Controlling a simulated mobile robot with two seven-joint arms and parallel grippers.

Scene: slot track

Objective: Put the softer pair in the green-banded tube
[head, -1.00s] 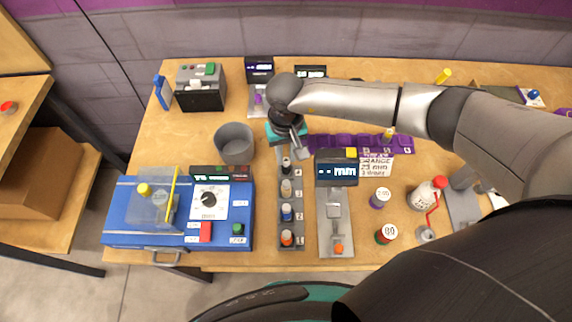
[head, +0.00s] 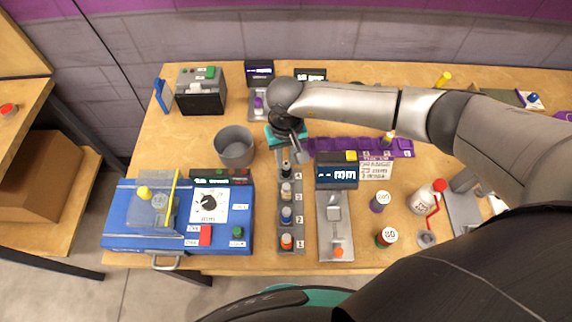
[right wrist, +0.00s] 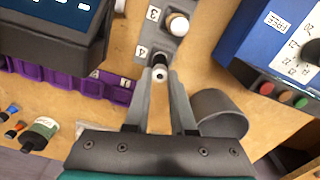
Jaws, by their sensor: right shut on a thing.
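A grey slot track (head: 292,228), numbered 1 to 4, holds small pieces: one with an orange band (head: 286,241), one with a blue band (head: 286,215), a pale one (head: 286,191) and a dark one with a light top (head: 286,169) at slot 4. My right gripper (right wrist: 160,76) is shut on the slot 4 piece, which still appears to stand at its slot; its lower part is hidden. A round container with a dark green and red side (head: 386,237) and a purple-banded one (head: 380,201) stand to the right. I cannot tell which is the green-banded tube. My left gripper is out of view.
A display device with a grey rail (head: 336,215) stands right of the track. A blue machine (head: 125,232) and a grey bin (head: 235,146) are left. A purple lettered rack (head: 350,146) lies behind.

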